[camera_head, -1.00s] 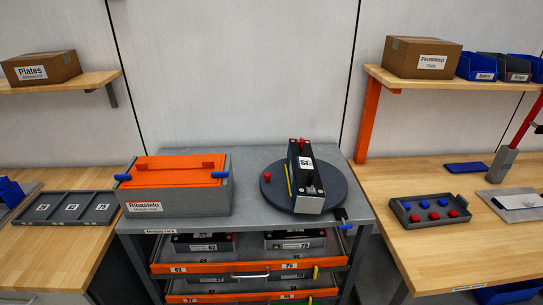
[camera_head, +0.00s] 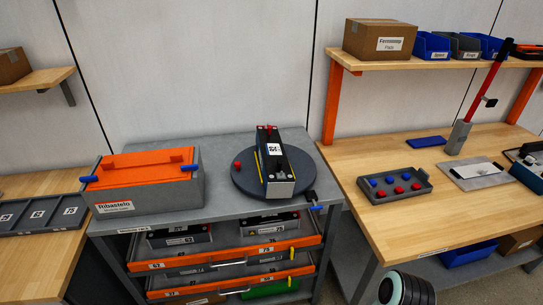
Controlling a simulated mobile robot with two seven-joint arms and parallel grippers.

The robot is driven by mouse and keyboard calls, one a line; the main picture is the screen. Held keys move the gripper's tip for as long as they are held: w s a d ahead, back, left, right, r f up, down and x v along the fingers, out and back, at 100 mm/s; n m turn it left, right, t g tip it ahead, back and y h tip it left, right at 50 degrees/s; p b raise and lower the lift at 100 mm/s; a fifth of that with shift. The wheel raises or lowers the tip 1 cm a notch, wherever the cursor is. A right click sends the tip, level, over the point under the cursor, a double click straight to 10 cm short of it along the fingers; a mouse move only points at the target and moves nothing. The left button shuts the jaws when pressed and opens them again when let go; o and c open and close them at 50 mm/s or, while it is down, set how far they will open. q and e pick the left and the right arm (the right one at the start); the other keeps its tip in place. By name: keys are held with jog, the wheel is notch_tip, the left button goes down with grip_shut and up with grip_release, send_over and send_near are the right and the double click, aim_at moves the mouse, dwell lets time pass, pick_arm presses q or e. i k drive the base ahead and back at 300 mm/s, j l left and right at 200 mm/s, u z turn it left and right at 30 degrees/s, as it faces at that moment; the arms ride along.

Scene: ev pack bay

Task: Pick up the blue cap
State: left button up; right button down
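Three blue caps stand in the back row of a small dark grey tray (camera_head: 368,196) on the right wooden workbench. They are a left blue cap (camera_head: 373,182), a middle blue cap (camera_head: 390,179) and a right blue cap (camera_head: 406,174). Three red caps (camera_head: 399,190) stand in front of them in the same tray. Neither of my grippers shows. A rounded black and pale part, probably of my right arm (camera_head: 405,289), shows at the bottom edge, well below the tray. Nothing touches the caps.
A black battery module (camera_head: 280,188) stands on a round turntable (camera_head: 311,181), with a loose red cap (camera_head: 237,164) beside it. An orange-lidded box (camera_head: 150,197) is to its left. A blue flat piece (camera_head: 427,142) and a grey plate (camera_head: 462,182) lie near the tray. Bare wood surrounds the tray's front.

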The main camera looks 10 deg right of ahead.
aim_at(372, 182)
jog(key=z, duration=1.35)
